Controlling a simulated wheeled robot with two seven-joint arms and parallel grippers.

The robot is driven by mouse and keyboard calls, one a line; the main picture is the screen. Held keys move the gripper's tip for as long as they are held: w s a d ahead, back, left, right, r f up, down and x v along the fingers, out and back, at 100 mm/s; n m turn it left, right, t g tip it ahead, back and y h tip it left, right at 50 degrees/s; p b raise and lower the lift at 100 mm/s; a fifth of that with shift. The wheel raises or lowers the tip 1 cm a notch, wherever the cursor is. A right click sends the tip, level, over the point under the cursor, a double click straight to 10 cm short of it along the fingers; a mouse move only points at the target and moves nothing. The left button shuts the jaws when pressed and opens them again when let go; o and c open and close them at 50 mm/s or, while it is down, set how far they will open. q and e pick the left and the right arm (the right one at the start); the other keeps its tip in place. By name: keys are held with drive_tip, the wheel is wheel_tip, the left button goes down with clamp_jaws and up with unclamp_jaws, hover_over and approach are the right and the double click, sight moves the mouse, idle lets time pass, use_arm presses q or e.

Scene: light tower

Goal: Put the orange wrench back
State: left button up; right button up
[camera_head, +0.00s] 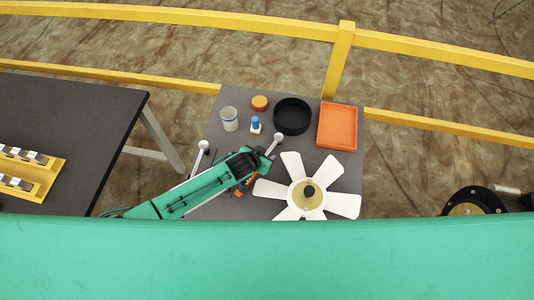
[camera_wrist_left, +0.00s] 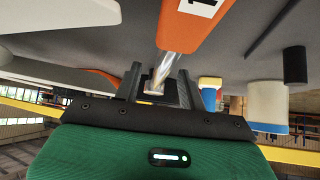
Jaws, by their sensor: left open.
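An orange tool with a metal shaft, which looks like the orange wrench (camera_head: 239,192), lies on the small grey table, mostly hidden under my left arm in the head view. In the left wrist view an orange handle (camera_wrist_left: 195,22) with a black-and-white label is close up, and its metal shaft reaches down between my fingers. My left gripper (camera_head: 262,158) is low over the table, just left of the white fan. In the wrist view the left gripper (camera_wrist_left: 158,85) is open around the shaft's end; contact cannot be told. My right gripper is not in view.
The grey table (camera_head: 208,207) also holds a white fan (camera_head: 340,204), black round dish (camera_head: 292,116), orange tray (camera_head: 337,126), small orange disc (camera_head: 259,102), cup (camera_head: 229,120) and blue-and-white item (camera_head: 255,125). A yellow railing (camera_head: 335,62) runs behind. A dark table (camera_head: 75,115) stands left.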

use_arm(q)
drive_tip(key=shift+w+f, duration=0.1)
drive_tip(key=shift+f, duration=0.1)
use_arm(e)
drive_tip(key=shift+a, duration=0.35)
use_arm(q)
clamp_jaws()
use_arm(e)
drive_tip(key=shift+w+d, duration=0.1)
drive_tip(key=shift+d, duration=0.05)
use_arm(q)
drive_tip(key=shift+r, duration=0.1)
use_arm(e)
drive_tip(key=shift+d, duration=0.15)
